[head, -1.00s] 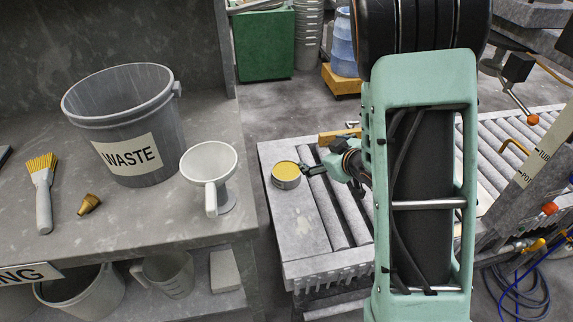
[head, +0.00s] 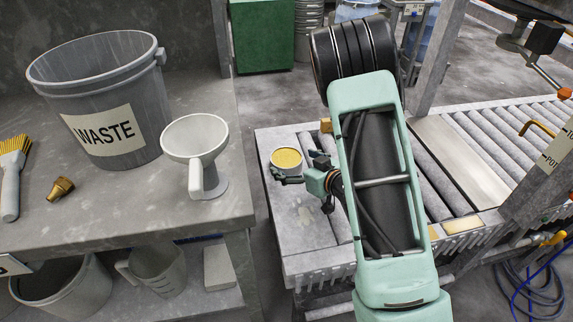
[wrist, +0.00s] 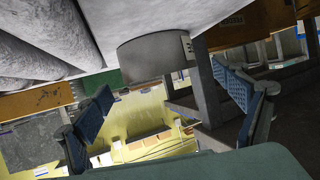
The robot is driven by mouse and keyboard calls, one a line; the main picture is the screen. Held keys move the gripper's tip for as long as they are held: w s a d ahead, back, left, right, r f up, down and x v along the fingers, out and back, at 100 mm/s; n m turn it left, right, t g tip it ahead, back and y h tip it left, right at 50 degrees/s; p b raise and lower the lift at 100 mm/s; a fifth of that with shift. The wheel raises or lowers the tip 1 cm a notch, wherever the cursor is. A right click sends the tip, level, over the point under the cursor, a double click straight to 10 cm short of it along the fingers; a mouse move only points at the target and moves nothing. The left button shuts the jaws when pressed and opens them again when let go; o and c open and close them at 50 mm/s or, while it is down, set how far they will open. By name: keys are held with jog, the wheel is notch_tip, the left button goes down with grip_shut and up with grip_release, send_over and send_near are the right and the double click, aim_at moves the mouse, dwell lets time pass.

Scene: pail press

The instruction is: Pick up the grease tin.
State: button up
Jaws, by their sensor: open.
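The grease tin (head: 287,160) is a short grey tin with a yellow top. It stands upright near the left end of the roller conveyor. My gripper (head: 297,167) is open at its near right side, with one finger by the tin's front and the other to its right. In the wrist view the tin (wrist: 152,56) appears inverted, its grey side ahead of and between the two spread blue-padded fingers (wrist: 162,84). A gap seems to remain between tin and pads, and I cannot tell whether a finger touches it.
The conveyor's flat end plate (head: 305,215) is clear in front of the tin. Left, the bench holds a WASTE pail (head: 100,110), a white funnel (head: 195,150), a brass fitting (head: 60,188) and a brush (head: 12,175).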

aim_at(287, 159)
jog(key=b+x, duration=0.1)
jog(key=x, duration=0.3)
jog(key=shift+w+a, duration=0.2)
jog(key=shift+w, duration=0.05)
jog(key=shift+c, duration=0.2)
jog(key=c, duration=1.5)
